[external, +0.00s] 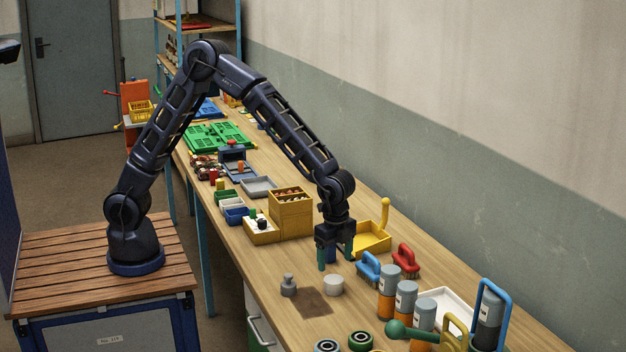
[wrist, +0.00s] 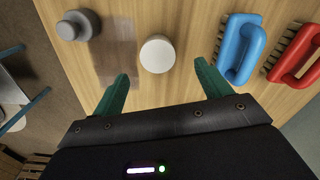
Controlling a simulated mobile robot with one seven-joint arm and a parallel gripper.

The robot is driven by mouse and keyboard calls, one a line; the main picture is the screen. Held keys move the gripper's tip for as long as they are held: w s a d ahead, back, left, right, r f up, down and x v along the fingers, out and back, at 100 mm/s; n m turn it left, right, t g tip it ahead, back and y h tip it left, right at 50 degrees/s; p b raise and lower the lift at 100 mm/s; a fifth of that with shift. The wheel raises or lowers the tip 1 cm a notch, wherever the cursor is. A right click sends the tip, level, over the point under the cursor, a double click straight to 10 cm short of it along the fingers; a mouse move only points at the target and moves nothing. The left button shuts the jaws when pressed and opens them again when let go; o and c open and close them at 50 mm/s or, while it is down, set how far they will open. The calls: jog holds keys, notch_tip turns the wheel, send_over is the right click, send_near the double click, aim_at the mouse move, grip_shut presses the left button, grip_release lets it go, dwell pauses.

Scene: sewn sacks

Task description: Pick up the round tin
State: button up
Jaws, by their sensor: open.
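The round tin (external: 333,285) is a small pale, low cylinder standing on the wooden bench. It also shows in the wrist view (wrist: 157,54) as a whitish disc, ahead of my fingertips and between their lines. My gripper (external: 336,262) is open and points down above the bench, a little behind the tin in the external view. Its two green fingers (wrist: 161,78) are apart with nothing between them, and they do not touch the tin.
A grey knobbed weight (external: 288,286) stands left of the tin, beside a dark patch (external: 312,302). A blue-handled brush (external: 368,268) and a red-handled brush (external: 405,260) lie to the right. A yellow dustpan (external: 372,240) and a yellow box (external: 291,212) stand behind.

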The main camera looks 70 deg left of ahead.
aim_at(334, 278)
jog(key=f, duration=0.8)
jog(key=shift+s+f, duration=0.1)
jog(key=shift+s, duration=0.1)
jog(key=c, duration=1.1)
